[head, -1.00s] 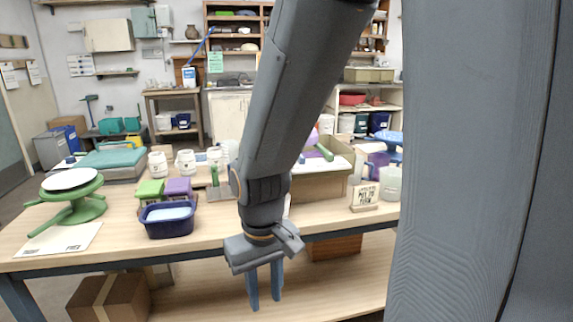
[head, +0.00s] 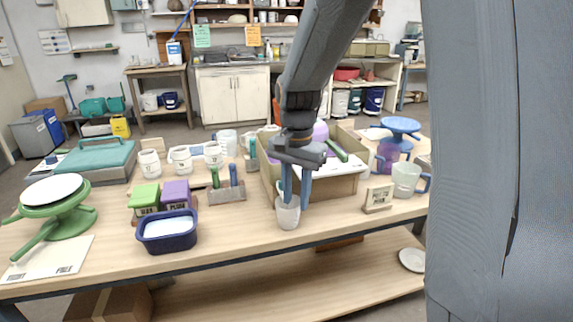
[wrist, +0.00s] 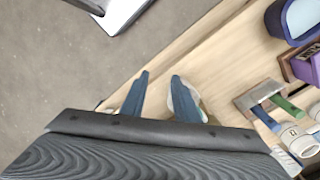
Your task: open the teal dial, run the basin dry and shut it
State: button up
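I cannot make out a teal dial in either view. The only vessel like a basin nearby is a navy tub (head: 168,242) with pale contents, on the left part of the table; its edge also shows in the wrist view (wrist: 277,20). A sink counter (head: 232,66) stands against the back wall.
A cardboard box (head: 338,187) stands right behind my gripper. A tool block (head: 227,194), green and purple blocks, white jars and a green turntable (head: 60,205) fill the left side. A small sign (head: 378,198) and a clear jug (head: 406,180) stand right.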

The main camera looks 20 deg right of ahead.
jog(key=w+r+m+p, duration=0.1)
jog(key=w+r+m, duration=0.1)
jog(key=w, duration=0.1)
jog(key=w+r+m+p, duration=0.1)
jog(key=w+r+m, duration=0.1)
jog(key=w+m, duration=0.1)
jog(key=w+r+m+p, duration=0.1)
jog(key=w+r+m, duration=0.1)
jog(key=w+r, duration=0.1)
jog(key=shift+w+d+m+p, duration=0.15)
jog(key=shift+w+m+p, duration=0.2)
jog(key=shift+w, duration=0.25)
jog(key=shift+w+m, duration=0.15)
jog(key=shift+m, duration=0.1)
notch_tip(320, 180, down, 8)
jog(key=shift+r+p, duration=0.25)
jog(key=shift+p, duration=0.8)
grip_shut()
